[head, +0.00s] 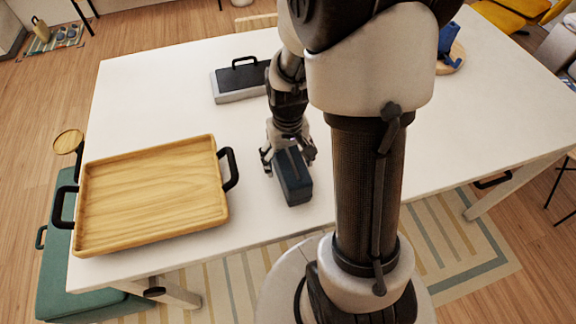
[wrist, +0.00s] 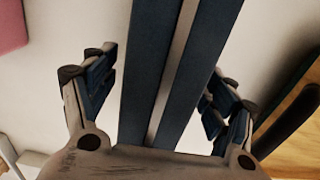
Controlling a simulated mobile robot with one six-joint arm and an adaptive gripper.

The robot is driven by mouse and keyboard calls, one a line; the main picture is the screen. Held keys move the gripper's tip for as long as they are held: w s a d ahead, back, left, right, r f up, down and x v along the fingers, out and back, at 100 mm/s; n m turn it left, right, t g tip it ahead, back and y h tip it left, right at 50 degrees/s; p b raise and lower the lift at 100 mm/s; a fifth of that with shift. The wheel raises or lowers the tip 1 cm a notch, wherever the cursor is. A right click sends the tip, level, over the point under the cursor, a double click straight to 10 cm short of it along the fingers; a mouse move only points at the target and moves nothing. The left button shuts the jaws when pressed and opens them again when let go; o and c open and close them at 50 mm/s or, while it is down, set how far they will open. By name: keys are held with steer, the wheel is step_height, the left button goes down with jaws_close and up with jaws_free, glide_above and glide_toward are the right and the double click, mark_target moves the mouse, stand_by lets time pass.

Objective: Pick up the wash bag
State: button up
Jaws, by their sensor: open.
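The wash bag (head: 295,184) is a dark blue, box-like bag with a grey strip along its top. It lies on the white table (head: 400,170) near the front edge. In the wrist view the bag (wrist: 142,75) fills the middle, its pale strip running lengthwise. My gripper (head: 288,160) is above the bag's far end, its fingers on either side of it. In the wrist view my gripper (wrist: 160,85) is open, with visible gaps between each finger and the bag. The bag's far end is hidden under my gripper in the head view.
A wooden tray (head: 150,195) with black handles stands on the left of the table. A dark box with a black handle (head: 240,80) is behind my gripper. A blue object (head: 447,40) stands on a round wooden board at the back right. The table's right side is mostly clear.

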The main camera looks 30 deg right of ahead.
steer(key=shift+f, duration=0.75)
steer(key=shift+r, duration=0.1)
steer(key=shift+c, duration=0.3)
steer(key=c, duration=1.3)
steer(key=shift+c, duration=0.4)
steer(key=shift+w+r, duration=0.1)
steer(key=shift+r, duration=0.05)
